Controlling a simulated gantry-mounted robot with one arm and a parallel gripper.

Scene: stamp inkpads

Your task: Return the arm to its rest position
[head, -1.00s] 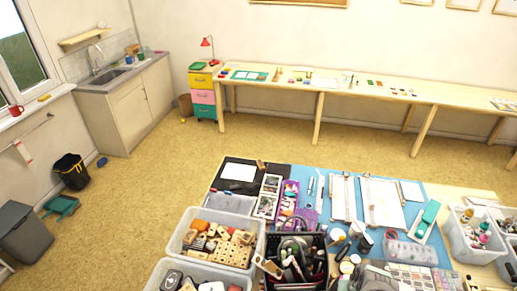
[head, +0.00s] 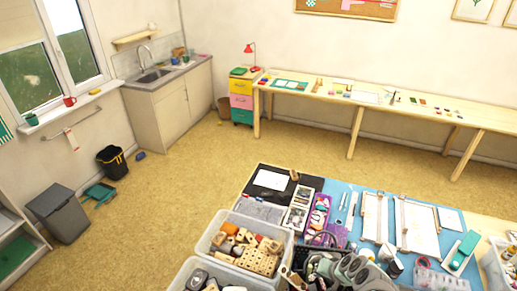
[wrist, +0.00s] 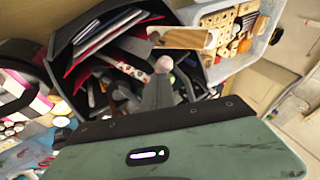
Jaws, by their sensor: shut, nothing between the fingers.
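My gripper (wrist: 160,88) shows in the wrist view as grey fingers closed together in front of its green-grey body. Nothing is held between them. The fingers point toward a black crate (wrist: 62,47) with dark folders and mixed tools, and they overlap its contents in the picture. I cannot tell how far above the crate they are. In the head view, grey rounded shapes cover part of the table's front edge; I cannot tell whether they are my arm.
A clear bin of wooden stamps (head: 285,245) stands at the table's near left. A blue mat (head: 341,192) holds paper and rulers. The floor (head: 190,190) left of the table is open. A bucket (head: 112,163) and a grey bin (head: 62,215) stand by the wall.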

